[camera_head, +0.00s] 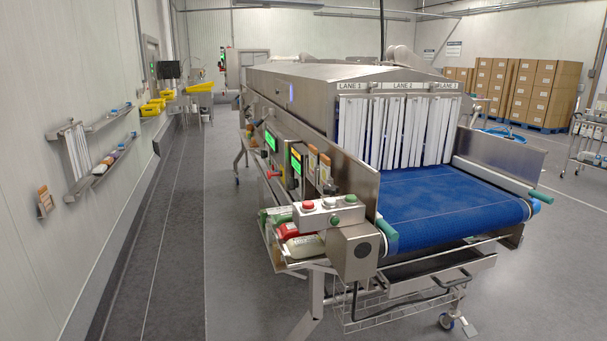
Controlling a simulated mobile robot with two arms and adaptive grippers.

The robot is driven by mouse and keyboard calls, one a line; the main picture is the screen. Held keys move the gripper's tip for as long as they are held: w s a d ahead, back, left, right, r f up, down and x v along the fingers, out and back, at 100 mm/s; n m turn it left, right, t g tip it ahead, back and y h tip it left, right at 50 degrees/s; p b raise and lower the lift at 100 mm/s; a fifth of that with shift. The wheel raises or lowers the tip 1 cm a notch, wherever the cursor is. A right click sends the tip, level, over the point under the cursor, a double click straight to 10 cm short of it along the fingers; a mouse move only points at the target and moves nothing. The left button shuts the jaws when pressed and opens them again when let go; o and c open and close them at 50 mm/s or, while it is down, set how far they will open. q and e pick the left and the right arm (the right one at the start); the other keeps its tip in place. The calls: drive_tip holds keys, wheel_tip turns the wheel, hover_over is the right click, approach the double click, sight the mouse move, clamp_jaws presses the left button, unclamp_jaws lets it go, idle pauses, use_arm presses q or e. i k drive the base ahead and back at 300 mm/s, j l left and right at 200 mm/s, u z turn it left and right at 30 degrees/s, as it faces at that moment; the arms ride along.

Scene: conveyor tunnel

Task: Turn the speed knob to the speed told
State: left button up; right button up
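The conveyor tunnel (310,83) stands right of centre, a long steel machine with a blue belt (430,205) coming out of its near end under white strip curtains (395,130). Control panels with green lit displays (271,141) sit along its left side; a second panel (296,163) shows green and orange. A box with red, white and green buttons (328,213) is at the near corner. No speed reading is legible. Neither gripper is in view.
A side shelf (284,262) with several packages juts from the machine's near left. A wire basket (400,308) hangs below the belt. The floor aisle (215,230) left of the machine is clear. Wall shelves (100,165) line the left wall. Stacked cartons (540,90) stand far right.

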sight(293, 183)
drive_tip(key=i+j+z, duration=0.3)
drive_tip(key=i, duration=0.25)
drive_tip(key=i+j+z, duration=0.25)
drive_tip(key=i, duration=0.25)
